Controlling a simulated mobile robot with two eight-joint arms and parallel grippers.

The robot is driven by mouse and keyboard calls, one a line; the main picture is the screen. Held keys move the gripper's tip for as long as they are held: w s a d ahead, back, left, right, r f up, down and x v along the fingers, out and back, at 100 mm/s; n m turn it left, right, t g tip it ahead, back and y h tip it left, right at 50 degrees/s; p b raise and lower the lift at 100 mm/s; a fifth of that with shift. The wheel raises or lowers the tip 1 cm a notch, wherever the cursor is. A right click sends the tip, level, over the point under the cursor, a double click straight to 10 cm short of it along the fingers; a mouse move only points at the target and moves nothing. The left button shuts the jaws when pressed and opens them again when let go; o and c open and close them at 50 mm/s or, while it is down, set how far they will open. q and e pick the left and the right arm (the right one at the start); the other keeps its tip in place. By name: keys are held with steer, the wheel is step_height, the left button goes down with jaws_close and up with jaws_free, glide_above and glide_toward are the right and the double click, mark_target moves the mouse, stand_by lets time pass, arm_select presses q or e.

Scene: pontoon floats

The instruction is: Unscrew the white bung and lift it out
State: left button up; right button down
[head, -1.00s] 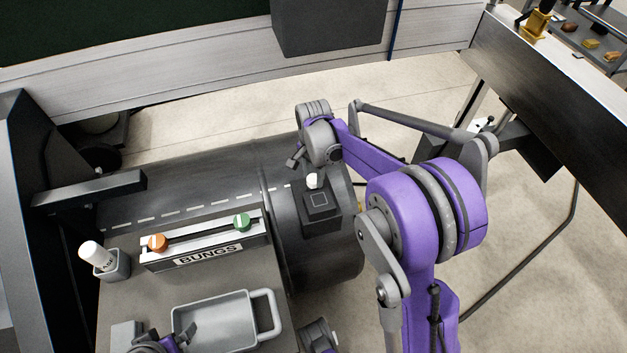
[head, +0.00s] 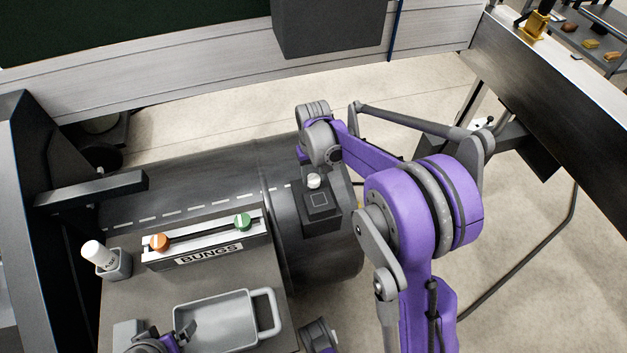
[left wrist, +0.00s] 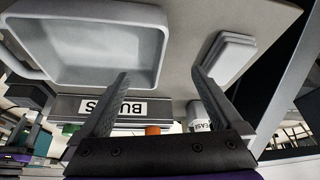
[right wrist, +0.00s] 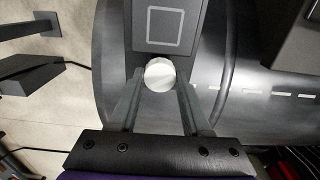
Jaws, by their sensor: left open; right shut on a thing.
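The block's top (right wrist: 166,25) lies just beyond. I cannot tell whether the bung is still seated. My left gripper (left wrist: 158,80) is open and empty, by the grey tray (left wrist: 95,50) and the BUNGS rack.
The BUNGS rack (head: 207,256) holds an orange bung (head: 158,242) and a green bung (head: 242,222). A white tube (head: 95,254) stands in a grey cup at left. A grey handled tray (head: 215,325) lies in front. A dark beam runs along the right.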

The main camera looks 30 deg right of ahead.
mark_target(314, 178)
arm_select(q)
steer(key=shift+r, duration=0.25)
arm_select(e)
steer(key=n, duration=0.6)
steer(key=shift+c, duration=2.2)
jaws_free()
arm_select(q)
steer(key=shift+p, duration=0.3)
arm_select(e)
steer(key=shift+r, duration=0.1)
arm_select(q)
step_height(314, 178, up, 4)
steer(key=p, duration=0.4)
steer(key=shift+w+r, duration=0.1)
steer(key=shift+r, duration=0.05)
arm_select(e)
step_height(314, 178, up, 6)
steer(key=shift+f, duration=0.1)
